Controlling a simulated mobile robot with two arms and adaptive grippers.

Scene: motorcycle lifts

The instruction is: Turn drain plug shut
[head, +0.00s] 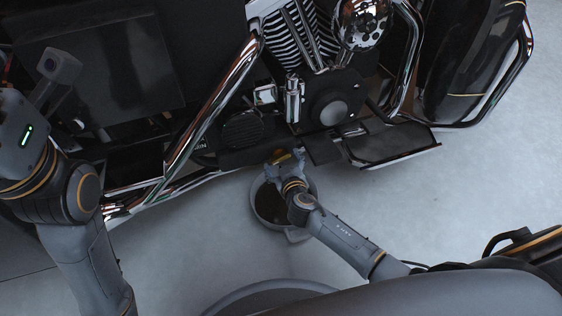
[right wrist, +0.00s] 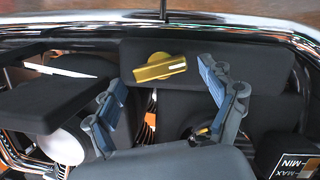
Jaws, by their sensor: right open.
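The gold drain plug (right wrist: 160,68) has a bar-shaped grip and sits on a dark block under the motorcycle. In the head view the plug (head: 281,158) shows small at the motorcycle's lower edge. My right gripper (right wrist: 161,76) is open. Its two blue-grey fingers stand on either side of the plug, with visible gaps between them and it. In the head view the right gripper (head: 284,164) is under the motorcycle's side, above the drain pan. My left arm shows at the left, but I cannot see its fingers.
A round grey drain pan (head: 258,208) with dark contents stands on the floor below the right gripper. The motorcycle's chrome pipe (head: 215,105) and black footboard (head: 390,146) flank the spot. A MIN/MAX label (right wrist: 300,165) shows at the lower right.

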